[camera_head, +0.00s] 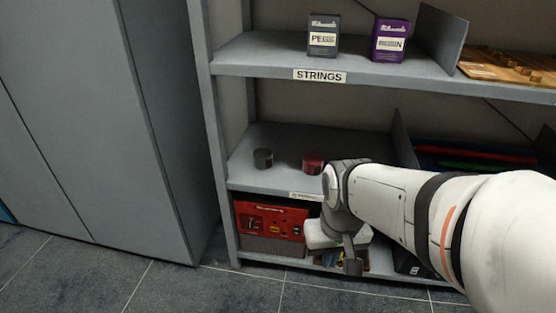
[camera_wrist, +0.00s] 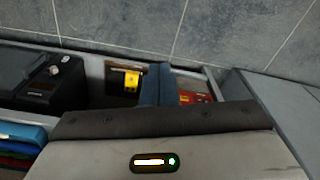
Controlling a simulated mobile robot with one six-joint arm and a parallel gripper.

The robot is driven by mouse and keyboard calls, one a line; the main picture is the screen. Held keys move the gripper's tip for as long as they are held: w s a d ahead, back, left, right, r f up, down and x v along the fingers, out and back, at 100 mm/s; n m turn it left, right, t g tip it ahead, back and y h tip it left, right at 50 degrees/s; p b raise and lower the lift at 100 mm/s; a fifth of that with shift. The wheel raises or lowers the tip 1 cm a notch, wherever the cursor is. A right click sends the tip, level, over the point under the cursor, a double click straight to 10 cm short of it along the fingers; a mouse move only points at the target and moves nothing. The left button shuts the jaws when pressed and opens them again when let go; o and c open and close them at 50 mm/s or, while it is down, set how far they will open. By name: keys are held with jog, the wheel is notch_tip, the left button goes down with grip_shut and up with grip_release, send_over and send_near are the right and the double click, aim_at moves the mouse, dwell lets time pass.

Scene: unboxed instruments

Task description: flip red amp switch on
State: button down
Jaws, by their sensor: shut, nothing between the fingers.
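The red amp (camera_head: 284,221) stands on the bottom shelf at the left end, with its red control panel above a grey lower front. Dark and yellow marks show on the panel, but the switch is too small to make out. In the wrist view a red part with yellow marks, likely the amp (camera_wrist: 196,98), shows at right, partly hidden by my gripper's body. My gripper (camera_head: 353,266) is shut and empty. It points down in front of the bottom shelf, to the right of the amp and apart from it.
A black device (camera_wrist: 45,88) shows at left in the wrist view. The tiled floor (camera_head: 190,285) in front is clear.

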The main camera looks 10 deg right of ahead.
jog(key=w+a+f+m+g+y+p, duration=0.1)
jog(key=w+a+f+m+y+p, duration=0.3)
jog(key=w+m+y, duration=0.55)
jog(key=w+a+f+m+g+y+p, duration=0.15)
jog(key=a+f+m+y+p, duration=0.3)
jog(key=m, duration=1.05)
jog(key=w+d+f+m+t+h+p, duration=0.2)
jog(key=d+f+m+t+h, duration=0.1)
jog(key=d+f+m+t, duration=0.3)
jog(key=w+d+f+m+t+h+p, duration=0.1)
jog(key=d+f+m+t+h, duration=0.2)
jog(key=d+f+m+t, duration=0.4)
notch_tip(320, 180, down, 8)
jog(key=m+t, duration=0.3)
jog(key=m, duration=0.9)
jog(key=shift+w+p, duration=0.35)
jog(key=shift+p, duration=0.05)
jog(key=shift+a+f+t, duration=0.1)
jog(key=shift+t, duration=0.15)
